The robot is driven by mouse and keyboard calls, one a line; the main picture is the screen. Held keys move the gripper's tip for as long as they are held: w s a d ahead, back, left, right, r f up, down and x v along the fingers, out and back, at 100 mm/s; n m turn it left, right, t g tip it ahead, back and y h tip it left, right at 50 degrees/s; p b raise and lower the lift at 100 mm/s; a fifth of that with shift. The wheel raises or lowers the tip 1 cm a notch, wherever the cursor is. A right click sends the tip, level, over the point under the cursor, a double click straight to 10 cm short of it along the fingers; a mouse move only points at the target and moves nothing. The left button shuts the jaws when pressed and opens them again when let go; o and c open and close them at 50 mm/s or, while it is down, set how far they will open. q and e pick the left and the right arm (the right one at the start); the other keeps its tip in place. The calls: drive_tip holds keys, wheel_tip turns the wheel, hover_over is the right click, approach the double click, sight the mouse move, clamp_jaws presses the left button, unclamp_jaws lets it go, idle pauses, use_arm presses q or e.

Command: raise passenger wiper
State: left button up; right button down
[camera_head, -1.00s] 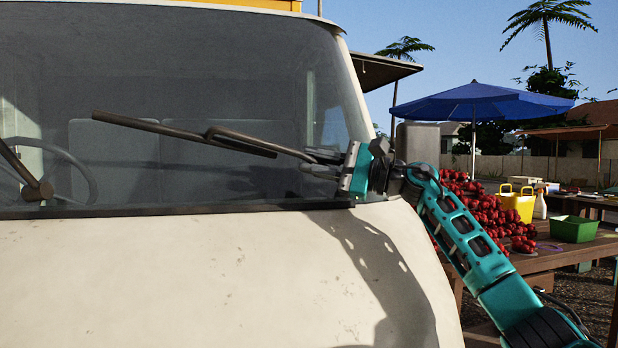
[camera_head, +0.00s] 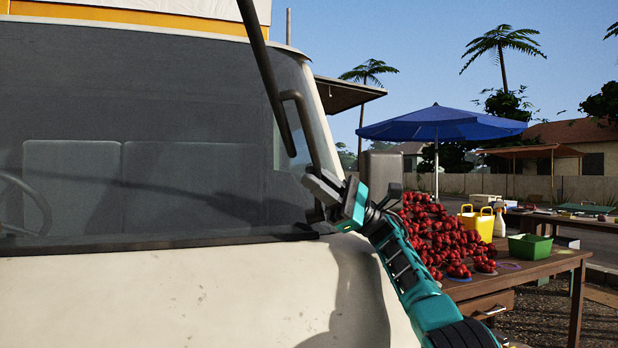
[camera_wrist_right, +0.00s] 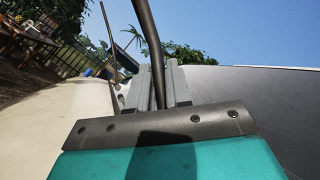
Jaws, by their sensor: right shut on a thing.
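The passenger wiper (camera_head: 268,75) stands steeply up in front of the right part of the windshield (camera_head: 150,150) in the head view. Its upper end runs out of the top of the picture. My right gripper (camera_head: 318,182) is shut on the wiper's arm near its lower end, beside the windshield's lower right corner. In the right wrist view the dark wiper arm (camera_wrist_right: 149,40) runs between the two grey fingers (camera_wrist_right: 158,88). The wiper's base is partly hidden behind my gripper. My left gripper is not in view.
The cream truck front (camera_head: 180,295) fills the lower left. To the right, a wooden table (camera_head: 525,265) holds a heap of red fruit (camera_head: 435,235), a green bin (camera_head: 530,246) and a yellow container (camera_head: 477,222). A blue umbrella (camera_head: 440,122) stands behind.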

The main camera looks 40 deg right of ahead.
drive_tip(key=shift+s+d+n+g+y, duration=0.2)
drive_tip(key=shift+n+g+y, duration=0.1)
drive_tip(key=shift+g, duration=0.3)
drive_tip(key=c, duration=1.2)
unclamp_jaws()
drive_tip(key=shift+w, duration=0.1)
drive_tip(key=shift+o, duration=0.2)
